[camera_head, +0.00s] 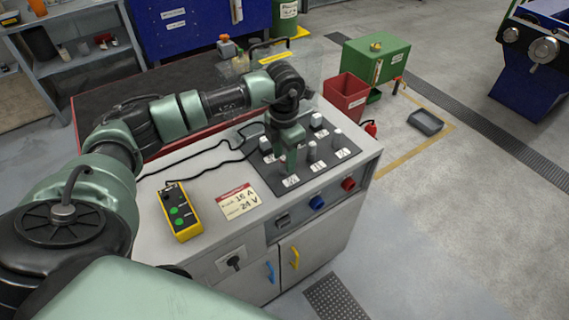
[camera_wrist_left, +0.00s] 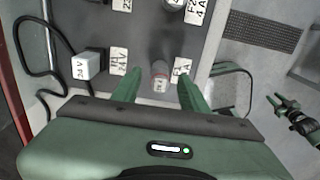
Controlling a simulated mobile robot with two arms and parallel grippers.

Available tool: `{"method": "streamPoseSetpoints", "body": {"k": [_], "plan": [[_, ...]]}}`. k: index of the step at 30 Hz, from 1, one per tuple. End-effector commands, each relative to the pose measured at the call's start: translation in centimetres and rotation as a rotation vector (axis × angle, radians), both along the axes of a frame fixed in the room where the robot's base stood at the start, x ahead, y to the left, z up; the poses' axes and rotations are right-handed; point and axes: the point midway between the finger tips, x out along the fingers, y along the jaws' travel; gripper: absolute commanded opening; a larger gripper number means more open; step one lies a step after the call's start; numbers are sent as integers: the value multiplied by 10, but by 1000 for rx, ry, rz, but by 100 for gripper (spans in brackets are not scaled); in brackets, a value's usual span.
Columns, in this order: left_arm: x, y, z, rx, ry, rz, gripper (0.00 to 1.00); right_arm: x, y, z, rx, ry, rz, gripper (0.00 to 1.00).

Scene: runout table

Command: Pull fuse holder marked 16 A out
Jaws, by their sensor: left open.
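A dark grey panel (camera_head: 270,178) on the bench top bears several upright fuse holders and white labels. My left gripper (camera_head: 289,160) points down over the panel's front left part. I cannot tell which holder is marked 16 A.
A card (camera_head: 238,202) reading 16 A and 24 V lies on the bench near a yellow button box (camera_head: 180,212). A white block (camera_wrist_left: 88,64) stands by a 24 V label. Other holders, such as this one (camera_head: 312,151), stand close by. Black cables cross the bench.

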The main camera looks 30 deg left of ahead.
Motion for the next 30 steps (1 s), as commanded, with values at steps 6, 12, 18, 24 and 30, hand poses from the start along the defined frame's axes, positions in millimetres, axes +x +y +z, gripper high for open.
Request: {"method": "streamPoseSetpoints", "body": {"k": [6,12,18,24,30], "plan": [[0,0,0,0,0,0,2,0,0,0,0,0,0,36],[0,0,0,0,0,0,0,0,0,0,0,0,0,36],[0,0,0,0,0,0,0,0,-1,0,-1,0,0,36],[0,0,0,0,0,0,0,0,-1,0,-1,0,0,36],[0,0,0,0,1,0,0,0,-2,0,-2,1,0,36]]}}
